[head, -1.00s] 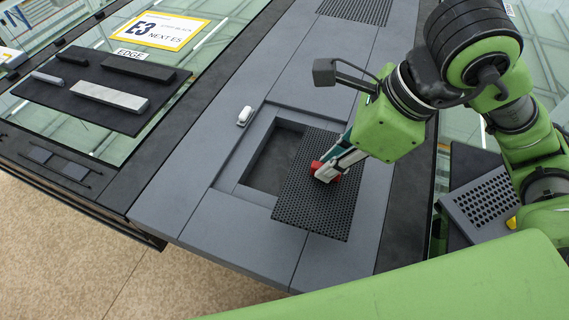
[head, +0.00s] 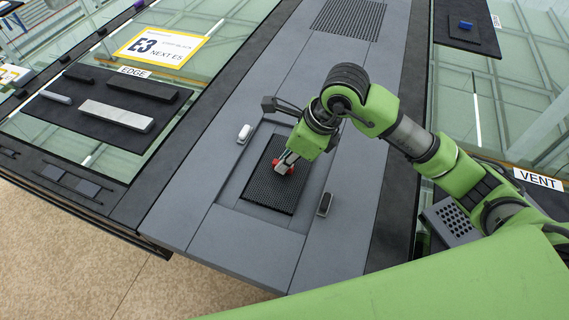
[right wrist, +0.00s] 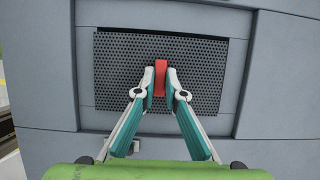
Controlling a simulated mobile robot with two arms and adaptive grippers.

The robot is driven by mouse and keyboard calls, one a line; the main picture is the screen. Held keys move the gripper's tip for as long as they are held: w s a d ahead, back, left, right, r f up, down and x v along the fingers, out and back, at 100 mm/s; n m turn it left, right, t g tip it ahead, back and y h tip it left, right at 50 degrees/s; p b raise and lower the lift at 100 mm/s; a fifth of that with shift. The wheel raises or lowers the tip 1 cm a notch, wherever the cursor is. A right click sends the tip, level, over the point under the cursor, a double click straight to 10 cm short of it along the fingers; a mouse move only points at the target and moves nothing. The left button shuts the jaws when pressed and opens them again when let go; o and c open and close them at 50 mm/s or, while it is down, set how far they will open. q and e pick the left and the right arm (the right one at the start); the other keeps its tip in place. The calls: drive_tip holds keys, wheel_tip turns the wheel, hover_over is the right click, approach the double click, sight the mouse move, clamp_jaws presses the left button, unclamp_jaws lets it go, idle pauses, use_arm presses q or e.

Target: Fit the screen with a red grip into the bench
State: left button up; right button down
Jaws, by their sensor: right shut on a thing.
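The dark perforated screen (head: 268,190) lies over the rectangular recess in the grey bench (head: 215,230), roughly lined up with its edges. Its red grip (head: 279,169) is at the middle. My right gripper (head: 285,165) is shut on that grip from above. The right wrist view shows both fingertips (right wrist: 160,82) against the sides of the red grip (right wrist: 160,68). There the screen (right wrist: 115,70) sits inside the recess outline, with a dark gap along its top edge. I cannot tell whether it lies flush or slightly raised. My left gripper is out of view.
A white catch (head: 244,134) and a dark catch (head: 325,204) flank the recess. A dark mat (head: 85,128) with grey bars lies on the left. A sign reads VENT (head: 538,179) at right.

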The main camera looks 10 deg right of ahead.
drive_tip(key=shift+w+a+f, duration=0.1)
drive_tip(key=shift+w+f, duration=0.15)
drive_tip(key=shift+f, duration=0.05)
wheel_tip(320, 180, down, 3)
drive_tip(key=shift+r+p, duration=0.1)
drive_tip(key=shift+p, duration=0.85)
drive_tip(key=shift+f, duration=0.2)
drive_tip(key=shift+w+f+b, duration=0.1)
drive_tip(key=shift+f+b, duration=0.1)
drive_tip(key=shift+b, duration=0.1)
drive_tip(key=c, duration=2.1)
unclamp_jaws()
drive_tip(key=shift+r, duration=0.1)
